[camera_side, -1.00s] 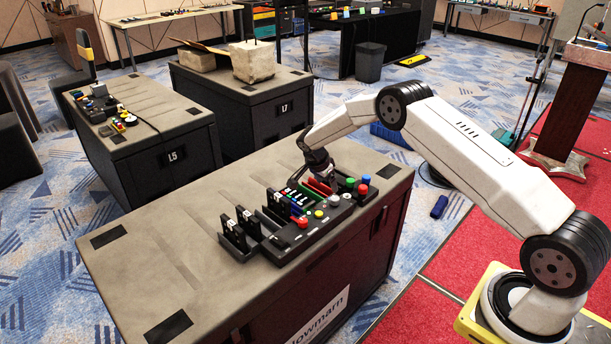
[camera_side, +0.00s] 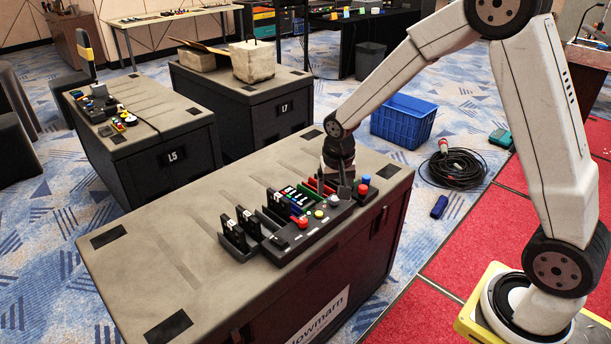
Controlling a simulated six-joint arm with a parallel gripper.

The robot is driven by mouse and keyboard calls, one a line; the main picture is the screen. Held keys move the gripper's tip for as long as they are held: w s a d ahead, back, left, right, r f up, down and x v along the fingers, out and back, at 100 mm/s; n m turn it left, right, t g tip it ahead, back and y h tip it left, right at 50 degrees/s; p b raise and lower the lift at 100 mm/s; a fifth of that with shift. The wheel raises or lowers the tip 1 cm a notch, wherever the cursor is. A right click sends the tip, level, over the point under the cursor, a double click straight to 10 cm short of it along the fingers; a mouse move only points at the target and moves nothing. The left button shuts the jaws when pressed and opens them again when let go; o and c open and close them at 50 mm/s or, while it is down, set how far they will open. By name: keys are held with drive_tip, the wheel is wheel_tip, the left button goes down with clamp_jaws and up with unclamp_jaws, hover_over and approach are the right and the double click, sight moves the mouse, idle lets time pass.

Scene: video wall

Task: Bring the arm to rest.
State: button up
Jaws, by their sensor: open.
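My gripper (camera_side: 334,189) is at the end of my white arm, pointing down over the right part of the black control panel on the near case. It is open, with the two fingers apart. Nothing shows between them. The black control panel (camera_side: 285,246) lies on the grey top of the case (camera_side: 150,225). It carries red, yellow and grey buttons and upright black, red, green and blue pieces. My fingers are close to the panel's back edge, and I cannot tell whether they touch anything.
Cases L5 (camera_side: 170,156) and L7 (camera_side: 284,110) stand behind. A blue crate (camera_side: 403,122) and a coiled black cable (camera_side: 453,168) lie on the floor at right. The case's left top is clear.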

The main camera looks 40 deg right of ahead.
drive_tip(key=s+a+r+n, duration=0.1)
drive_tip(key=s+a+n, duration=0.1)
drive_tip(key=s, duration=0.5)
drive_tip(key=s+a+r+n+t+y, duration=0.1)
drive_tip(key=s+a+n, duration=0.2)
drive_tip(key=s+n, duration=0.2)
drive_tip(key=s, duration=0.3)
drive_tip(key=shift+r, duration=0.15)
drive_tip(key=shift+c, duration=0.2)
